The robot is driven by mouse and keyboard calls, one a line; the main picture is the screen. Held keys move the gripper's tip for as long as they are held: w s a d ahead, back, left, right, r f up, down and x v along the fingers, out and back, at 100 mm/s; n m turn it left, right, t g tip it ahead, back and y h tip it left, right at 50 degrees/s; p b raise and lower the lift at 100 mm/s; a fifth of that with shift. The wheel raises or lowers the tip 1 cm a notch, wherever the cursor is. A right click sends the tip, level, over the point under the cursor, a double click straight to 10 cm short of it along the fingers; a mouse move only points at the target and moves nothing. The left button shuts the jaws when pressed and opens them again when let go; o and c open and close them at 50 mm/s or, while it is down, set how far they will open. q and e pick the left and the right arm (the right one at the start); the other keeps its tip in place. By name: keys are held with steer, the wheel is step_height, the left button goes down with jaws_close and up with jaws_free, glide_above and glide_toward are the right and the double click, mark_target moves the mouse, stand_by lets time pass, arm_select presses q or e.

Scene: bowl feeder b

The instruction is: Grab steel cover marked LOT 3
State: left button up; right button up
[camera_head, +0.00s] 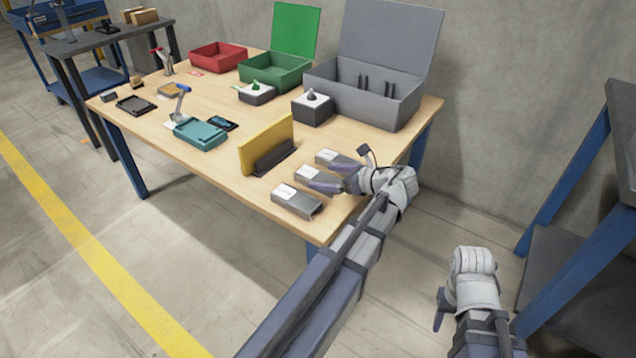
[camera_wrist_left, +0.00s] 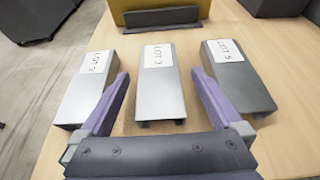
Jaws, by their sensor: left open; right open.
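Three grey steel covers with white labels lie side by side near the table's front right corner. The middle steel cover (camera_head: 309,175) seems to read LOT 3 in the left wrist view (camera_wrist_left: 163,95). The right one there (camera_wrist_left: 240,82) seems to read LOT 5; the left one's number (camera_wrist_left: 85,90) is hard to read. My left gripper (camera_head: 335,178) is open, its purple fingers on either side of the middle cover in the left wrist view (camera_wrist_left: 160,78), with no grip on it. My right gripper (camera_head: 440,308) is open and empty, off the table by the dark shelf; one finger is mostly hidden.
A yellow panel in a dark holder (camera_head: 265,143) stands just beyond the covers. A large open grey box (camera_head: 365,102) and a small dark block (camera_head: 312,111) stand further back. A teal box (camera_head: 201,134) sits to the left. A dark blue-legged shelf (camera_head: 570,275) is at right.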

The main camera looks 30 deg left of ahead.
mark_target(319, 177)
arm_select(q)
steer(key=b+x, duration=0.1)
steer(key=x, duration=0.2)
steer(key=shift+s+a+f, duration=0.1)
steer(key=shift+a+f, duration=0.05)
steer(key=shift+f, duration=0.05)
jaws_close()
stand_by(0.6)
